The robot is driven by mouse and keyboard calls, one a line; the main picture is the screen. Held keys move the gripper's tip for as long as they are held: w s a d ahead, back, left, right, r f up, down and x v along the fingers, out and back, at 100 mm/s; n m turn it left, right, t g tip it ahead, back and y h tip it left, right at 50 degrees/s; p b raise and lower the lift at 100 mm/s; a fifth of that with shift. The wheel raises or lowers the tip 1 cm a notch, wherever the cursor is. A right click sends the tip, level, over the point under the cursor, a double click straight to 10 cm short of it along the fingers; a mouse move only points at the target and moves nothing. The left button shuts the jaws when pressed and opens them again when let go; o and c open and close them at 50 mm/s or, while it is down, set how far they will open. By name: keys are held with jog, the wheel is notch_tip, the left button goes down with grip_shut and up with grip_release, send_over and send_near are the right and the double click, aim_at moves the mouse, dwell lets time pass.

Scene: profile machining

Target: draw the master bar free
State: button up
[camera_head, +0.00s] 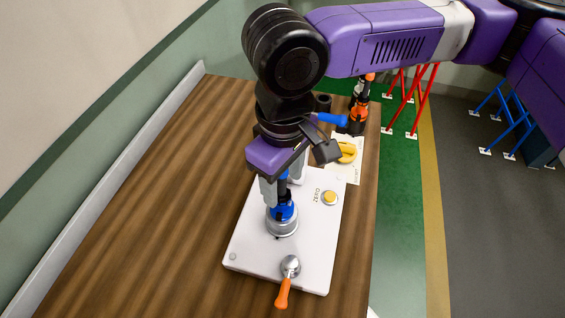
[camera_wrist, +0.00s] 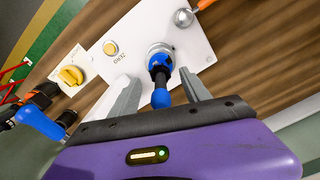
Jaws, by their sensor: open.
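The master bar, blue and black (camera_head: 283,211), stands in a round metal socket (camera_head: 282,228) on a white fixture plate (camera_head: 318,242). In the wrist view the bar (camera_wrist: 161,98) points toward me, its far end at the metal socket (camera_wrist: 160,47). My gripper (camera_head: 284,193) is over the socket, pointing down. In the wrist view my gripper (camera_wrist: 155,77) is open, with one grey finger on each side of the bar and gaps visible between. The upper part of the bar is partly hidden by my fingers in the head view.
The plate carries an orange-handled lever (camera_head: 283,292) at its front and a yellow button (camera_head: 329,197) marked ZERO. Behind it are a yellow object (camera_head: 346,152) on a pale card and a black and orange tool (camera_head: 358,117). The wooden table (camera_head: 150,200) is clear at left.

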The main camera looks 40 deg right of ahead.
jog(key=shift+f, duration=0.85)
jog(key=shift+c, duration=0.2)
grip_shut()
dwell(0.6)
dwell(0.4)
